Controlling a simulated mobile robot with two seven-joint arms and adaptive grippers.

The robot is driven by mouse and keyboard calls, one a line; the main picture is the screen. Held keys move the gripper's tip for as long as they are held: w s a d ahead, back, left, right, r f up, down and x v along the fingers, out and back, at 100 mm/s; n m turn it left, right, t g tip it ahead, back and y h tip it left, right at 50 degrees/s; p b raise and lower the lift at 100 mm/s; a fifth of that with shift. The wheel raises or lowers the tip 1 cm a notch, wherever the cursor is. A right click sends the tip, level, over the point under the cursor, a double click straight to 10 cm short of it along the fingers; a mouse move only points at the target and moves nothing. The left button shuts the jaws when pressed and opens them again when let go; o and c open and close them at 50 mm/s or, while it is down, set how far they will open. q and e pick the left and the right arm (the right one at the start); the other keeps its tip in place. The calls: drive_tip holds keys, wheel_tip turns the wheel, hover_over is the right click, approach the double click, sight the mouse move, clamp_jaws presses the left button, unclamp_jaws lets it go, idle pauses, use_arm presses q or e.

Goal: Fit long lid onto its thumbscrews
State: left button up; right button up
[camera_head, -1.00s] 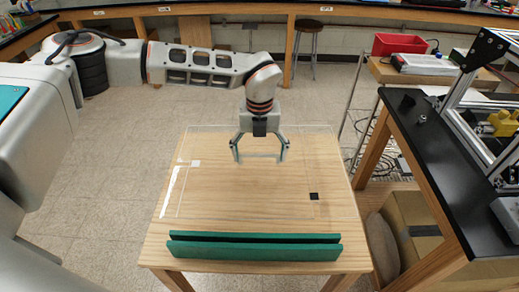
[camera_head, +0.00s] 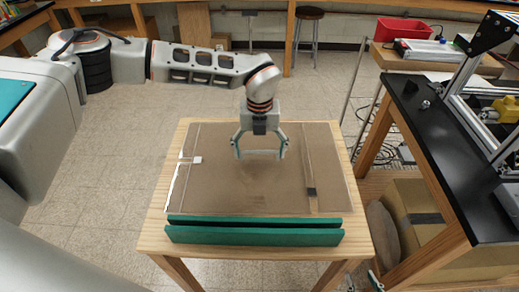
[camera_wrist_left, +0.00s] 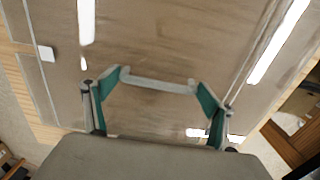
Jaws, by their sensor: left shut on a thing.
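The long lid (camera_head: 235,190) is a large flat see-through panel, tinted brown-grey, with a white strip on its left and a dark patch at right. It lies over the wooden table or just above it; I cannot tell which. My left gripper (camera_head: 259,152) comes down over its middle and is shut on the lid's pale handle bar. In the left wrist view the handle (camera_wrist_left: 158,84) spans the two green fingertips. I cannot make out the thumbscrews.
Two green strips (camera_head: 250,237) lie along the table's front edge. The wooden table (camera_head: 357,245) has bare margins at the sides. At right, a black-topped bench (camera_head: 440,170) carries a metal extrusion frame (camera_head: 468,95). A cardboard box (camera_head: 412,205) stands under it.

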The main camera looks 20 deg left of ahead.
sight(260, 151)
idle(0.3)
use_arm(q)
drive_tip(key=o, duration=2)
drive_tip(key=shift+s+f, duration=0.1)
wheel_tip(260, 151, up, 12)
drive_tip(key=shift+r, duration=0.1)
